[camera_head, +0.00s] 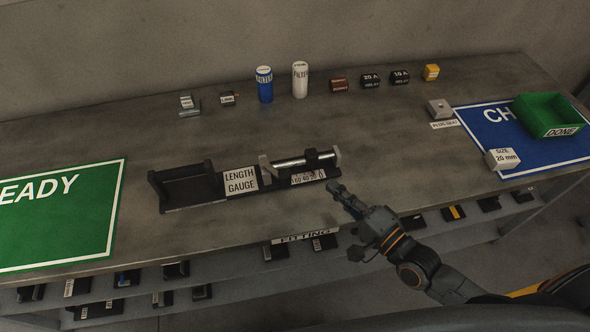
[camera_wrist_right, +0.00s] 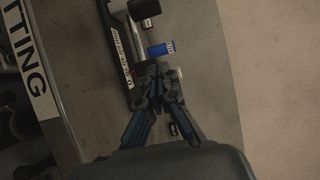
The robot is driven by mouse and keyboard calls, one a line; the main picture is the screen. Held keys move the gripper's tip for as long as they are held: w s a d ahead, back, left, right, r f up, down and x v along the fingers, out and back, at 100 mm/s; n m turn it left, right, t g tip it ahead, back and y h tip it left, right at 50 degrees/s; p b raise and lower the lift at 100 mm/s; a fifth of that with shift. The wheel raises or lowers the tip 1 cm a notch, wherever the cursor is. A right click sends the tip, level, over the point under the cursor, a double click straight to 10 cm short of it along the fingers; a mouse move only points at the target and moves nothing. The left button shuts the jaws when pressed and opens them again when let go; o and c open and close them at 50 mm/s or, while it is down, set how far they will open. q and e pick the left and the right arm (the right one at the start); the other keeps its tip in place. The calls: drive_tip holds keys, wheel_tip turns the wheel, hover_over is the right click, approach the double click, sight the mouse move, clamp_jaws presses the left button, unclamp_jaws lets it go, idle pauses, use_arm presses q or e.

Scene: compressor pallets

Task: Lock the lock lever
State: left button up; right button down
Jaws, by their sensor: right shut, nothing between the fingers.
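The length gauge (camera_head: 208,196) stands near the front edge of the bench, with a silver rod (camera_head: 290,161) and a numbered scale (camera_head: 308,177) at its right end. A black block (camera_head: 319,158) sits on the rod; I cannot clearly make out the lock lever. The gauge also shows at the top left of the right wrist view (camera_wrist_right: 116,52). My right gripper (camera_head: 335,187) is shut and empty, its tips just in front of the gauge's right end. In the right wrist view its fingertips (camera_wrist_right: 158,72) are together beside the gauge; contact is unclear. My left gripper is out of view.
A blue can (camera_head: 264,85), a white can (camera_head: 300,80) and several small labelled blocks line the back. A green bin (camera_head: 549,114) and a white size block (camera_head: 502,159) are at the right. A green mat (camera_head: 60,217) lies left. Parts fill the shelf below.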

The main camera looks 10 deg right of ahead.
sight(275, 169)
drive_tip(key=shift+s, duration=0.2)
drive_tip(key=shift+r, duration=0.1)
drive_tip(key=shift+w+a, duration=0.1)
drive_tip(key=shift+w, duration=0.3)
drive_tip(key=p+x, duration=0.1)
drive_tip(key=x, duration=0.8)
drive_tip(key=shift+w+a+r+p, duration=0.1)
drive_tip(key=shift+w+p, duration=0.1)
drive_tip(key=shift+p, duration=0.1)
drive_tip(key=shift+s+a+p, duration=0.7)
drive_tip(key=shift+s+a, duration=0.35)
drive_tip(key=shift+s, duration=0.05)
drive_tip(key=shift+s+a, duration=0.35)
drive_tip(key=shift+s, duration=0.05)
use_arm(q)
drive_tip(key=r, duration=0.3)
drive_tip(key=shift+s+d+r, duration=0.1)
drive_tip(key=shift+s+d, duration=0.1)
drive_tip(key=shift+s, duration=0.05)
